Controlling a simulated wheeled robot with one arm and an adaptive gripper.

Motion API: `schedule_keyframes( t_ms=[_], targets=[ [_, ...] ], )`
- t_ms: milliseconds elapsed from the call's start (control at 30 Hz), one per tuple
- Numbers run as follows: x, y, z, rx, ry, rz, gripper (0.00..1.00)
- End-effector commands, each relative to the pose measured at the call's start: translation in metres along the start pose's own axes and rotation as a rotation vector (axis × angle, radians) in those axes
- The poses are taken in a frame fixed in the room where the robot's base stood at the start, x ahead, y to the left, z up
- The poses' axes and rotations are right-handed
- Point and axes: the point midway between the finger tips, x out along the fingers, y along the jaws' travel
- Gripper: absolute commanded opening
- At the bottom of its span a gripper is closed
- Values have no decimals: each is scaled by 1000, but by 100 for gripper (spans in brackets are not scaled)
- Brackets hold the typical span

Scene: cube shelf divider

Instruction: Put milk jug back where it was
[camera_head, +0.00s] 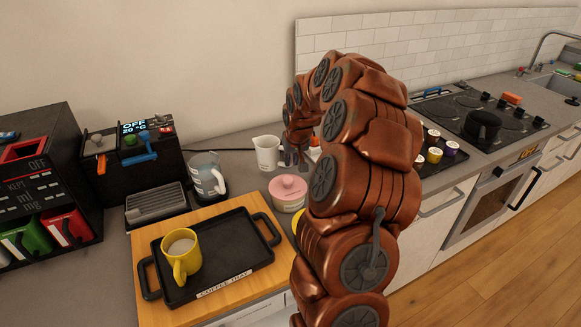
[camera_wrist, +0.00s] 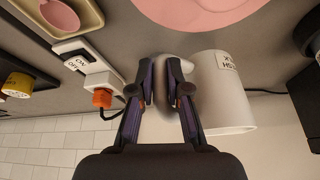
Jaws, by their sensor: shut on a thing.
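The milk jug (camera_head: 266,153) is white with a small label and a spout. It is upright at the back of the counter near the wall, behind the pink lidded pot. In the wrist view the jug (camera_wrist: 222,95) lies just right of my gripper (camera_wrist: 161,92), whose fingers are shut on its handle. In the head view my gripper (camera_head: 292,158) is at the jug's right side, partly hidden by my arm. I cannot tell whether the jug's base touches the counter.
The pink pot (camera_head: 288,194) stands close in front of the jug. A glass kettle (camera_head: 206,176) is to the left. A black tray (camera_head: 235,245) with a yellow mug (camera_head: 181,254) sits on a wooden board. A white switch box (camera_wrist: 82,58) lies near my gripper.

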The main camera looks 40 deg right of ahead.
Motion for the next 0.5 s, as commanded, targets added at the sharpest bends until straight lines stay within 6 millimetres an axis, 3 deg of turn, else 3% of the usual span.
schedule_keyframes(
  t_ms=[500],
  targets=[
    [40,1,17,1,2,0,0]
  ],
)
